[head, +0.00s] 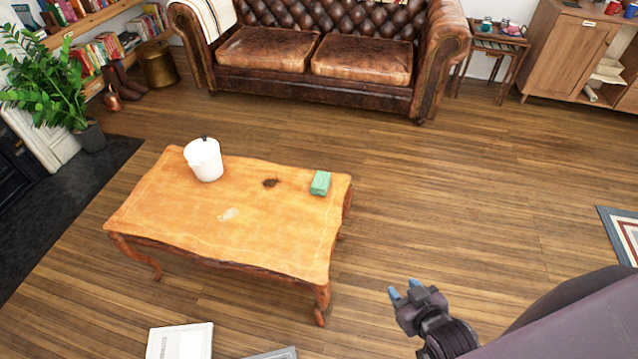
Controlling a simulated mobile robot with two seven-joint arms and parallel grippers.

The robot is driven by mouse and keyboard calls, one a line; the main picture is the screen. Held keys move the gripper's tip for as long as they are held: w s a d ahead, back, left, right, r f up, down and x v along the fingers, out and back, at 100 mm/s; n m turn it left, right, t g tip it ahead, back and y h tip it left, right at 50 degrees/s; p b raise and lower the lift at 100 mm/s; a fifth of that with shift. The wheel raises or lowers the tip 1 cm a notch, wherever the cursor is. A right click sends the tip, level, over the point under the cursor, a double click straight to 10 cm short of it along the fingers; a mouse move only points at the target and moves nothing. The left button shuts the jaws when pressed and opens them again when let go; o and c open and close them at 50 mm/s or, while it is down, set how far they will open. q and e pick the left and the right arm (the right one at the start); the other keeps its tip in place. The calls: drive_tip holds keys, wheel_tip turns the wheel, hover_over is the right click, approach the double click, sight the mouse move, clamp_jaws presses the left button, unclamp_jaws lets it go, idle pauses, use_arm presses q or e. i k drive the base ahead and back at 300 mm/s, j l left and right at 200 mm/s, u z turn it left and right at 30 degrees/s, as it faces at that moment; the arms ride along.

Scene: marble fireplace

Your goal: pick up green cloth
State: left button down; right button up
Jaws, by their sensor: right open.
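The green cloth (320,183) is a small folded block lying near the right end of the wooden coffee table (270,242). My right gripper (404,289) is low and to the right of the table, with blue fingertips apart and nothing between them. It is well apart from the cloth, nearer to me. My left gripper is not in this view.
A white bucket-like container (204,160) stands on the table's far left part. A leather sofa (330,55) is behind. A white flat object (180,342) lies on the floor in front. The wooden floor right of the table is clear.

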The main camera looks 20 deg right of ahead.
sight(322, 181)
drive_tip(key=l+u, duration=0.4)
drive_tip(key=l, duration=0.4)
drive_tip(key=i+l+u, duration=0.1)
drive_tip(key=l, duration=0.25)
drive_tip(key=i+l+u, duration=0.1)
drive_tip(key=l, duration=0.3)
drive_tip(key=i+l+u, duration=0.1)
drive_tip(key=l, duration=0.25)
